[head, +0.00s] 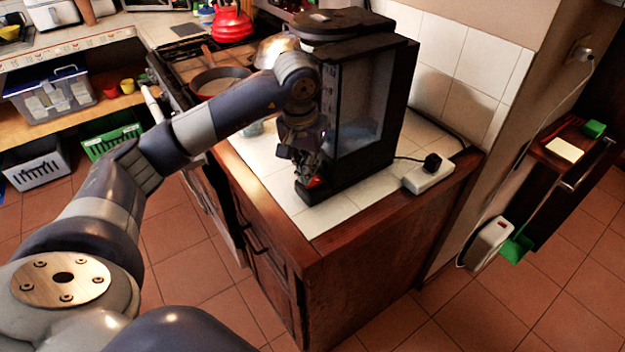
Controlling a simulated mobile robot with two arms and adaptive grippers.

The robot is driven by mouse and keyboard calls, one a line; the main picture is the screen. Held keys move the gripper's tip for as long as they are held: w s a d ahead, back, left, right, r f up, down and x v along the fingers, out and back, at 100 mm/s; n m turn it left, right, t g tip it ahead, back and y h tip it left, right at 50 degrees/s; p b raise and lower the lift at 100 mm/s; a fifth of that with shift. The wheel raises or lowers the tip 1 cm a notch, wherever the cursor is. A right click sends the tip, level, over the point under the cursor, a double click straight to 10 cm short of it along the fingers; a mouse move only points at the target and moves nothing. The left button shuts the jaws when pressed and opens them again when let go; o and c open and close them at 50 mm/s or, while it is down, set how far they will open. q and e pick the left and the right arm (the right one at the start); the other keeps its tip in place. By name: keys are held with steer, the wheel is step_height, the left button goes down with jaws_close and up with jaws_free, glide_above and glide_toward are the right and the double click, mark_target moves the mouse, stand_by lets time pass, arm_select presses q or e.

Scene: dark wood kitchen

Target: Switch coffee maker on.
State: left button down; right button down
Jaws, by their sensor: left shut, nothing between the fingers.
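The coffee maker (362,105) is a tall dark machine with a translucent side panel. It stands upright on the white tiled counter. A small red light or switch (315,182) shows low on its front, at the base. My left arm reaches in from the left, and my left gripper (302,172) is shut and empty at the lower front of the machine, close beside the red spot. I cannot tell whether the fingertips touch it. The gripper partly hides the front of the base. My right gripper is not in view.
A white power strip (428,174) with a black plug lies on the counter right of the machine. A stove with a pan (218,82) and a red kettle (232,25) are behind my arm. The wooden counter edge (262,204) runs in front. Tiled floor is clear at lower right.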

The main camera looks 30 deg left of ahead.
arm_select(q)
steer(key=shift+f, duration=0.1)
stand_by(0.5)
steer(key=shift+f+b, duration=0.8)
steer(key=shift+f, duration=0.1)
steer(key=shift+r, duration=0.15)
steer(key=shift+r+p, duration=0.5)
steer(key=shift+r, duration=0.15)
steer(key=shift+r+p, duration=1.75)
steer(key=shift+r, duration=1.05)
steer(key=shift+f, duration=0.1)
